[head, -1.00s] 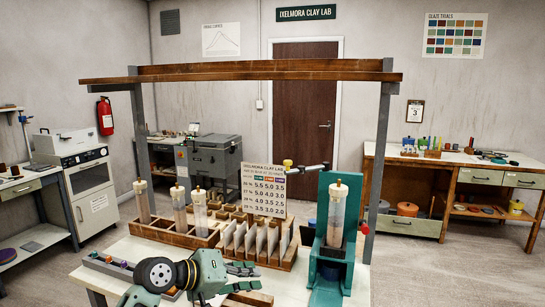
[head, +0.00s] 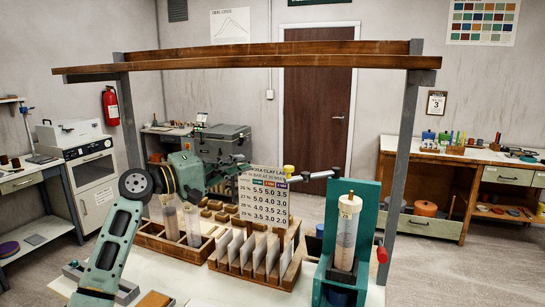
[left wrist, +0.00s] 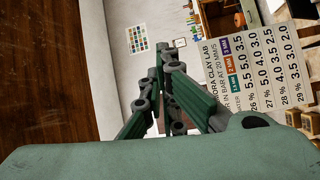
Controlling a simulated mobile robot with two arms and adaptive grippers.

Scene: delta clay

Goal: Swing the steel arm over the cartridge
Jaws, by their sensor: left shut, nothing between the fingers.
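The steel arm (head: 312,175) is a thin metal bar with a yellow knob (head: 288,170) at its left end. It points left from the top of the green press stand (head: 364,205), off to the side of the cartridge. The cartridge (head: 347,235) is a clear upright cylinder with pinkish-brown clay and a brass-coloured tip, standing in the press. My left gripper (head: 240,166) is shut and empty, raised above the racks to the left of the yellow knob. Its closed fingers (left wrist: 167,55) also show in the left wrist view. My right gripper is out of view.
A number board (head: 264,192) stands close by my left gripper. A wooden rack (head: 150,238) holds more clear cylinders, and a slotted rack (head: 240,275) holds pale plates. A wooden beam (head: 250,63) on grey posts spans overhead. A red knob (head: 381,253) is on the press's right.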

